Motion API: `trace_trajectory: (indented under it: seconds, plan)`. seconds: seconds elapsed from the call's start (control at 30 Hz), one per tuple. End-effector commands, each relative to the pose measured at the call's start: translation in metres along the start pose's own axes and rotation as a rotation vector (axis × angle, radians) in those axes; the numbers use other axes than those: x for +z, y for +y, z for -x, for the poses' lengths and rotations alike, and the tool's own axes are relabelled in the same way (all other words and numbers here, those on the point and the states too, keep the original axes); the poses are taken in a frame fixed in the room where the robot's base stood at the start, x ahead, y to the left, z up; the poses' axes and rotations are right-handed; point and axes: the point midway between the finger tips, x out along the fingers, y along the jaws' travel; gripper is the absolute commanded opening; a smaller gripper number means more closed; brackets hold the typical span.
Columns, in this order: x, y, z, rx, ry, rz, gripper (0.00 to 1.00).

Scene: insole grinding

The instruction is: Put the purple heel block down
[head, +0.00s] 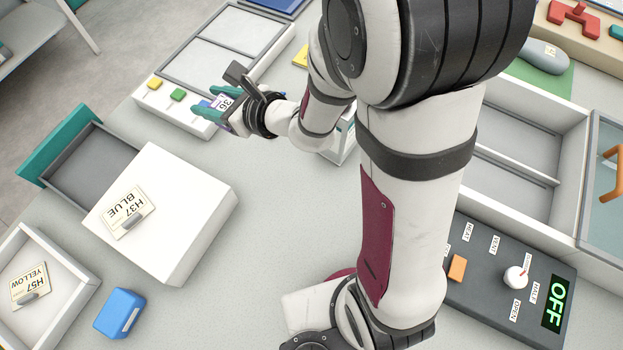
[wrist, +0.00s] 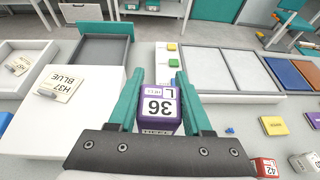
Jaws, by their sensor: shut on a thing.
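The purple heel block (wrist: 160,108), with a white label reading 36 and L, is between the teal fingers of my gripper (wrist: 160,76) in the wrist view. My gripper is shut on it. In the head view my gripper (head: 213,101) is at the near edge of the grey-panelled white tray (head: 253,83), and only part of the block (head: 226,102) shows. The tray also shows in the wrist view (wrist: 240,98), beyond and to the right of the block. I cannot tell whether the block touches a surface.
A white box with an H37 BLUE card (head: 128,213) and its open teal-fronted drawer (head: 62,152) stand left. A blue block (head: 119,313) lies near the front. In the wrist view, a yellow block (wrist: 274,126) and a red block (wrist: 265,168) lie right.

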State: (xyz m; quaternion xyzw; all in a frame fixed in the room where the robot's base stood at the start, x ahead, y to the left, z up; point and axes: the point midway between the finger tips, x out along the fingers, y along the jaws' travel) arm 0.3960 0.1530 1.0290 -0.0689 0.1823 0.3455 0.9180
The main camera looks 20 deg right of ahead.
Motion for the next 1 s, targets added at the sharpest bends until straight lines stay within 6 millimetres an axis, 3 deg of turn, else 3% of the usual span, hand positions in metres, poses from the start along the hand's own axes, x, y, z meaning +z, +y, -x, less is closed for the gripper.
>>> trace_trajectory:
  seconds: [0.17,0.37,0.57,0.7,0.8,1.0]
  plan:
    - [0.037,-0.001,0.015,-0.003,-0.006,0.006,0.0]
    - [0.028,-0.038,0.041,0.003,0.001,0.002,0.0]
    - [0.011,-0.079,0.09,0.019,0.0,0.006,0.0]
    - [-0.012,-0.099,0.141,0.035,-0.001,0.011,0.0]
    - [-0.029,-0.102,0.177,0.046,-0.002,0.015,0.0]
    - [-0.054,-0.096,0.229,0.055,-0.001,0.02,0.0]
